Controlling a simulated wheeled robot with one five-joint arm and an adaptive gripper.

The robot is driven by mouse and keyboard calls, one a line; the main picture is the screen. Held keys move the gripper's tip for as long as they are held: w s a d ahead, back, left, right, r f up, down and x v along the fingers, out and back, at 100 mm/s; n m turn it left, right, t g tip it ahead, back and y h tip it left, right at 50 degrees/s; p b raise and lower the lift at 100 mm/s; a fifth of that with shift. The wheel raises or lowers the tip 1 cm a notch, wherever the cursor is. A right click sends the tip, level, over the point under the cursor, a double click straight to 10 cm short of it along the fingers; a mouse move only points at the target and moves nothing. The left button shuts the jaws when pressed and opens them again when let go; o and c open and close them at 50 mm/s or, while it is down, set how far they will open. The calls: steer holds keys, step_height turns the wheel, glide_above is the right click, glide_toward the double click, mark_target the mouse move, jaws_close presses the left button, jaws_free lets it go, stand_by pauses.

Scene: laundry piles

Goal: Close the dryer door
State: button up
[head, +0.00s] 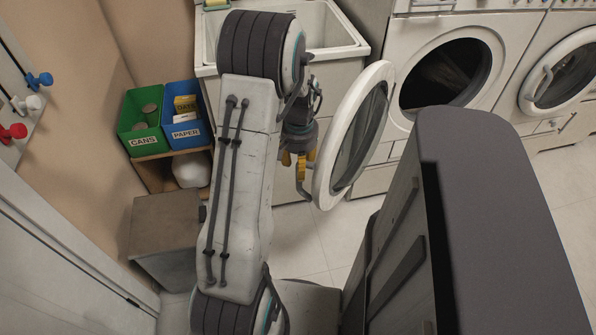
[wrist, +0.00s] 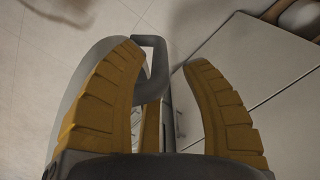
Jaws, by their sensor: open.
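The dryer (head: 405,40) stands at the back with its dark round opening uncovered. Its round door (head: 323,182), a white ring around dark glass, hangs wide open, swung out into the room. My gripper (head: 298,170) is at the door's left edge, its yellow fingers pointing down beside the rim. The wrist view shows my gripper (wrist: 161,58) open, with the grey bent door handle (wrist: 158,72) between its fingers, nearer the left one. I cannot tell whether a finger touches the handle. My arm hides part of the area left of the door.
A second front-loader with a shut door (head: 560,70) stands to the right. A white sink (head: 335,25) is behind my arm. Green (head: 142,120) and blue (head: 190,132) bins sit on a wooden shelf at left, above a grey box (head: 165,225). Tiled floor shows below the door.

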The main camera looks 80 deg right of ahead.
steer(key=shift+f, duration=1.25)
steer(key=shift+o, duration=0.3)
jaws_close()
